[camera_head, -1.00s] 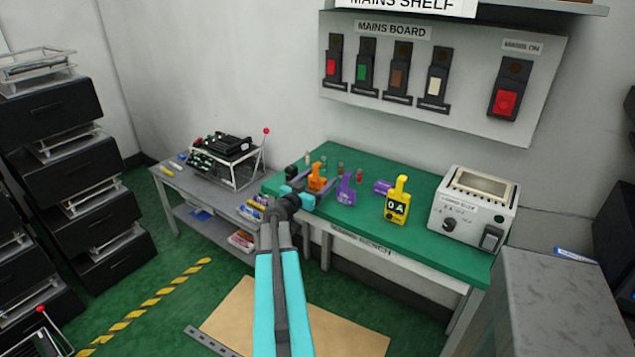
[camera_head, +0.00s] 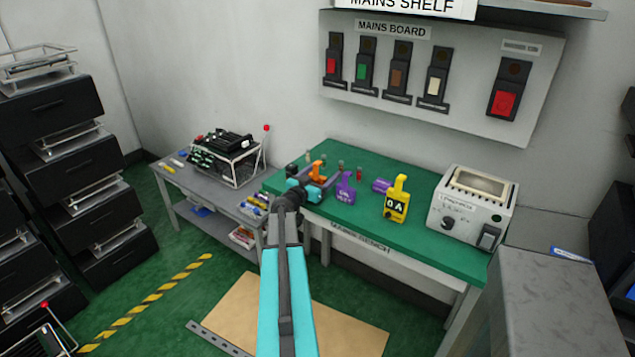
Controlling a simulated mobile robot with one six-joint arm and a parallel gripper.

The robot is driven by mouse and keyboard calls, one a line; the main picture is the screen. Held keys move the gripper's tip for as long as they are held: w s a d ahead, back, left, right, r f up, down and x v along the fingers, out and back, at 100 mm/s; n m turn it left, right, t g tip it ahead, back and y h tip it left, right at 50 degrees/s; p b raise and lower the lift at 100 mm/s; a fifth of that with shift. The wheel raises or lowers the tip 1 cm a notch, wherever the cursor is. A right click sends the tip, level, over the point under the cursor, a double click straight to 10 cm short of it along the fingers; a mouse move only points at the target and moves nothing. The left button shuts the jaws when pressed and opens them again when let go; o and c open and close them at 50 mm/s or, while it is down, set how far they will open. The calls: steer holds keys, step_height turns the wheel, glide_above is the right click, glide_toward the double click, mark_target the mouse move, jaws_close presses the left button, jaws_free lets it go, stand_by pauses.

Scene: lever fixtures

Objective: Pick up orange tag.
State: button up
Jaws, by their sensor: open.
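The orange tag (camera_head: 317,170) stands on the left part of the green workbench (camera_head: 390,227). My arm reaches in from the bottom of the picture, and my gripper (camera_head: 318,184) is at the tag, open. Its jaws lie around or just in front of the tag; I cannot tell which. The lower part of the orange tag is hidden behind my gripper and wrist. A purple tag (camera_head: 345,188) stands just to the right of my gripper, close to it.
Small coloured pieces stand behind the orange tag. A grey side table (camera_head: 190,183) with a wire rack (camera_head: 228,165) is to the left. A switch board (camera_head: 430,80) hangs above.

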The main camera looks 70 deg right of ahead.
steer(key=c, duration=1.2)
steer(key=shift+o, duration=0.2)
steer(key=shift+r, duration=0.15)
steer(key=shift+r+b, duration=0.55)
steer(key=shift+r, duration=0.2)
steer(key=shift+r+b, duration=0.45)
steer(key=shift+r, duration=0.35)
steer(key=s+r+b+v, duration=0.1)
steer(key=b+v, duration=0.4)
steer(key=v, duration=1.1)
steer(key=shift+s+a+r, duration=0.2)
steer(key=shift+s+r, duration=0.1)
steer(key=shift+w, duration=0.15)
